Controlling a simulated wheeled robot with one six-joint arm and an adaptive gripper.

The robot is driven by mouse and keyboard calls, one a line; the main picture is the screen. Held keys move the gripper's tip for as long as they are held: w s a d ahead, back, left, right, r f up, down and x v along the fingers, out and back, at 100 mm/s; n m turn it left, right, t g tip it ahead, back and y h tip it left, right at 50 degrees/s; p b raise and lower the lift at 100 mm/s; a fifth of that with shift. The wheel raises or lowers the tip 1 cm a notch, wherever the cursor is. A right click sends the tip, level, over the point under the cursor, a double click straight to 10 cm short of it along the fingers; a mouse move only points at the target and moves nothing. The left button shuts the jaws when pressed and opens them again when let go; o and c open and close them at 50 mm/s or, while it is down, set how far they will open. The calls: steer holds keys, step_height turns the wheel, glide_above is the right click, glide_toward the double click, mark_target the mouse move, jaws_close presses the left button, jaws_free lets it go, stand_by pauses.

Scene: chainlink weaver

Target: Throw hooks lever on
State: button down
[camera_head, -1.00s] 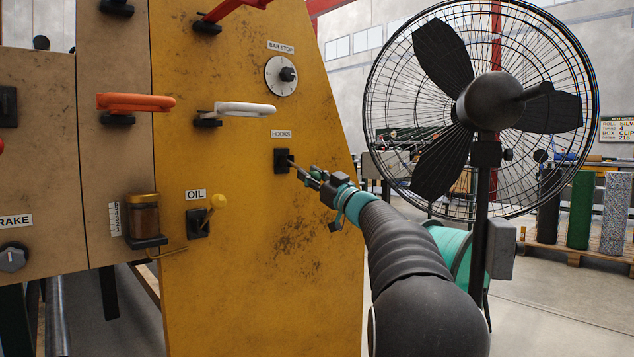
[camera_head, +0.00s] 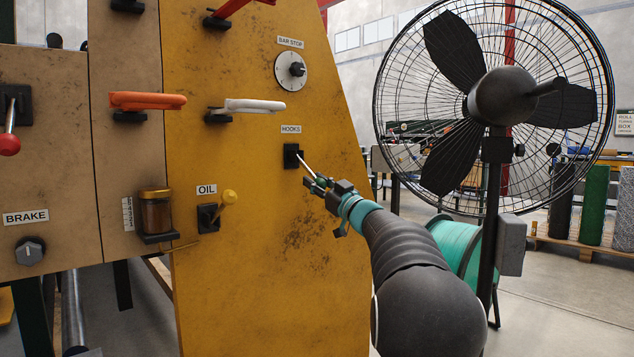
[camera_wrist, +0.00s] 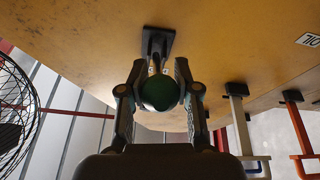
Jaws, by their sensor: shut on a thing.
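The hooks lever is a small lever on a black base plate (camera_head: 292,156) below the HOOKS label (camera_head: 291,129) on the yellow panel. Its thin light shaft (camera_head: 308,164) sticks out toward the lower right. My gripper (camera_head: 318,184) is at the end of the shaft, shut on the lever's knob. In the wrist view the dark green round knob (camera_wrist: 160,92) sits between the two fingers of my gripper (camera_wrist: 159,88), with the shaft running up to the base plate (camera_wrist: 158,42). The knob is mostly hidden by the fingers in the head view.
A white handle (camera_head: 250,106) and an orange handle (camera_head: 148,101) jut out at left. A large caged fan (camera_head: 500,97) stands close to my arm's right.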

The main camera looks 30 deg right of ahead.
steer(key=shift+f, duration=0.2)
steer(key=c, duration=0.9)
jaws_free()
steer(key=shift+w, duration=0.1)
steer(key=shift+r, duration=0.1)
steer(key=v, duration=1.2)
